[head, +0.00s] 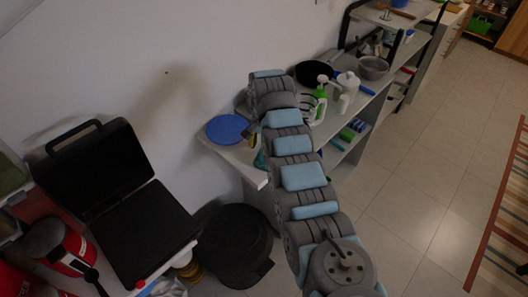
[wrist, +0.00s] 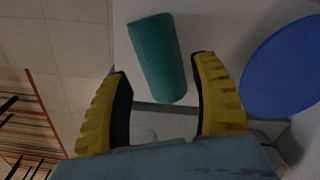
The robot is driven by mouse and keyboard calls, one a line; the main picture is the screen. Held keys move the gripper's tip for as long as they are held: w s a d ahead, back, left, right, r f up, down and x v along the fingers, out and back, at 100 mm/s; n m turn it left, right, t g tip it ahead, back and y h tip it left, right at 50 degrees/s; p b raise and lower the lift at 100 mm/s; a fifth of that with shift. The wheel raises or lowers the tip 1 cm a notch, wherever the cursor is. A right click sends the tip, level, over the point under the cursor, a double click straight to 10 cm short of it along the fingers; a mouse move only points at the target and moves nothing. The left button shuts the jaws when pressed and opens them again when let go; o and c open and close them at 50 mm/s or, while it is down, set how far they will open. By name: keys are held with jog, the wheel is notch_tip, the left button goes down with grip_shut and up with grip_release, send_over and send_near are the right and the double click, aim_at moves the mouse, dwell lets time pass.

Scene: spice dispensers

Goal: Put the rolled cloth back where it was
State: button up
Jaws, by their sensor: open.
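The rolled cloth (wrist: 160,58) is a teal roll on the pale shelf top (wrist: 215,20) in the wrist view. It lies ahead of my gripper (wrist: 163,72), lengthwise between the lines of the two yellow fingers. The fingers are spread apart with nothing held between them. In the head view a small bit of the teal cloth (head: 260,160) shows beside my arm; the arm hides most of the rest. My gripper's yellow finger (head: 250,131) shows there near the shelf's near end.
A blue round plate (head: 227,129) lies on the shelf, right of the cloth in the wrist view (wrist: 288,72). A green-white spray bottle (head: 320,98), a white jug (head: 347,86) and a black pan (head: 314,73) stand further along. A black bin (head: 232,245) stands below.

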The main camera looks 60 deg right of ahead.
notch_tip(320, 180, up, 8)
jog(key=shift+r+b, duration=0.25)
jog(key=shift+b, duration=0.1)
dwell(0.7)
